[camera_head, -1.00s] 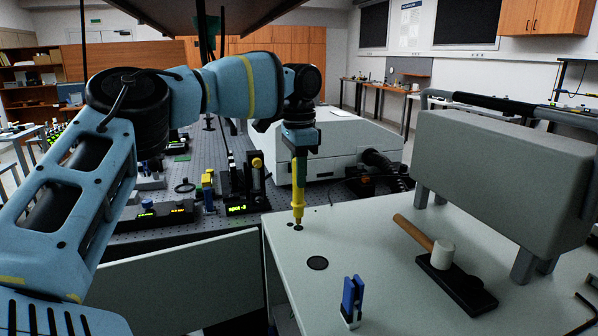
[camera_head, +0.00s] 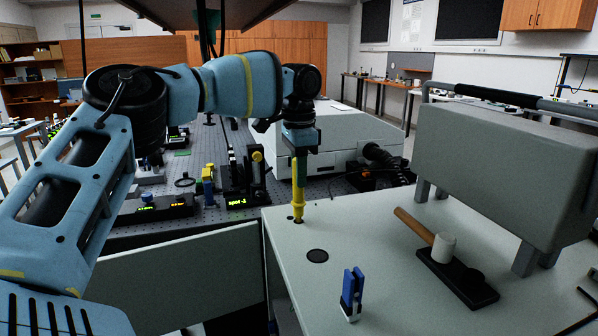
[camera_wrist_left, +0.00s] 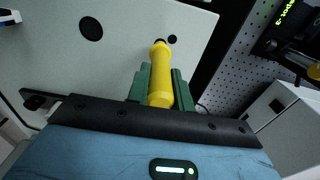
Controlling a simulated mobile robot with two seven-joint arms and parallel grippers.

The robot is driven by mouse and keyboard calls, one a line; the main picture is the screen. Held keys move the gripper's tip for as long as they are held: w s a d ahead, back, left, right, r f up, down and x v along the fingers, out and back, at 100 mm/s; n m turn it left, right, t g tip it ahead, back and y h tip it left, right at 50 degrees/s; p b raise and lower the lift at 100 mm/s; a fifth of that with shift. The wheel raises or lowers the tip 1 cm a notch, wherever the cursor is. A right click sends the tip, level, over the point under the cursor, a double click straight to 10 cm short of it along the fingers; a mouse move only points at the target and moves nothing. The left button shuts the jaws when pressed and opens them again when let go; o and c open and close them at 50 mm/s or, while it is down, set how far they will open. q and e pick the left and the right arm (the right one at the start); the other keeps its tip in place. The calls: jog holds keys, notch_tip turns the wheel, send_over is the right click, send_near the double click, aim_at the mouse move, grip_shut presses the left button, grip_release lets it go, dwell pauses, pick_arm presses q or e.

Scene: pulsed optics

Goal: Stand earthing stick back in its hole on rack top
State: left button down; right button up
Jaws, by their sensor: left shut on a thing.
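The yellow earthing stick (camera_head: 299,206) stands upright, with its lower end at a hole in the pale rack top (camera_head: 370,285). My left gripper (camera_head: 300,172) is shut on the stick from above, with green fingers on both sides. In the left wrist view the stick (camera_wrist_left: 160,92) lies between the green fingers, and its far end meets the rack top (camera_wrist_left: 125,55) near a small dark hole (camera_wrist_left: 172,38). My right gripper is not in view.
A larger dark disc (camera_head: 317,256) lies nearer me on the rack top. A big grey box on legs (camera_head: 505,165) fills the right. Optics stand on the breadboard at left.

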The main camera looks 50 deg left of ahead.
pick_arm(q)
jog(key=shift+f, duration=0.3)
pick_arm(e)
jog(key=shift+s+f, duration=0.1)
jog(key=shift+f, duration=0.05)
pick_arm(q)
jog(key=shift+f, duration=0.3)
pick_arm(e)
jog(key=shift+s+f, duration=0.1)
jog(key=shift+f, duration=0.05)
pick_arm(q)
jog(key=shift+f, duration=0.1)
jog(key=c, duration=1.1)
grip_release()
jog(key=shift+c, duration=0.2)
notch_tip(320, 180, up, 8)
jog(key=shift+f+b, duration=0.1)
jog(key=shift+b, duration=0.25)
jog(key=shift+r+p, duration=1.5)
jog(key=shift+r, duration=0.55)
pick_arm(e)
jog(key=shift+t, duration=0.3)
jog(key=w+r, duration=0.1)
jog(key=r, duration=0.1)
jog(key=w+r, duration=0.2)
pick_arm(q)
jog(key=shift+f, duration=0.1)
